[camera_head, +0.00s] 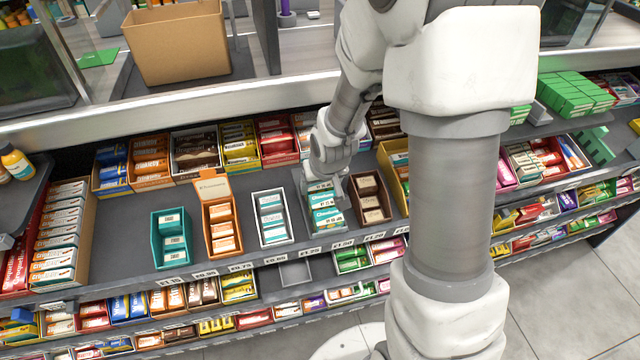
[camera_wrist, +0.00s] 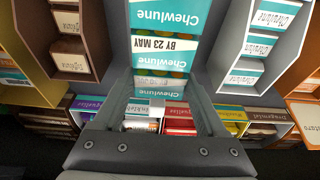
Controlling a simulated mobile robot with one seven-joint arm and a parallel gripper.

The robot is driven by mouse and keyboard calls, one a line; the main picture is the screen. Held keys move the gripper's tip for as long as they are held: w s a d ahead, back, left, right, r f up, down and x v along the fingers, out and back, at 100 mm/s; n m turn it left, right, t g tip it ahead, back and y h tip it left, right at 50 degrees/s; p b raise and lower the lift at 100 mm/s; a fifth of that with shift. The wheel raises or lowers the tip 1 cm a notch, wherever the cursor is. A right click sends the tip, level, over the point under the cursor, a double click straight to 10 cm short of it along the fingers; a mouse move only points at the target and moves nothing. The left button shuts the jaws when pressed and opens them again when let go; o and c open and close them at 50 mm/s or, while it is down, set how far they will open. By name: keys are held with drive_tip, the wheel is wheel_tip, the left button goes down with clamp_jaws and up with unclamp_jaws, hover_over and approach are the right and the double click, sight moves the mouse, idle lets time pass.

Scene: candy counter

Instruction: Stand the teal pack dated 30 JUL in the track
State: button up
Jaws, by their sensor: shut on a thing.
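My gripper (camera_head: 326,186) is over the back of a grey track (camera_head: 341,226) on the upper shelf. It is shut on a teal and white pack, which shows between the fingers in the wrist view (camera_wrist: 160,84). The lettering there is dim, and I cannot read a date on it. Further teal Chewlune packs (camera_head: 326,218) stand in the track in front of it. In the wrist view, one of these packs (camera_wrist: 158,58) reads BY 23 MAY. I cannot tell whether the held pack touches the track floor. I cannot make out 30 JUL anywhere.
A white-grey track (camera_head: 291,232) with pale packs stands left of my gripper, and a brown one (camera_head: 371,181) stands right. An orange tray (camera_head: 213,187) and a teal tray (camera_head: 156,250) are further left. Candy boxes (camera_head: 240,142) line the back. Bare shelf lies at left.

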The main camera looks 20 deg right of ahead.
drive_tip(key=shift+f, duration=0.2)
idle(0.5)
drive_tip(key=o, duration=1)
drive_tip(key=shift+r, duration=0.1)
drive_tip(key=shift+p+v, duration=2.25)
drive_tip(key=shift+v, duration=1.15)
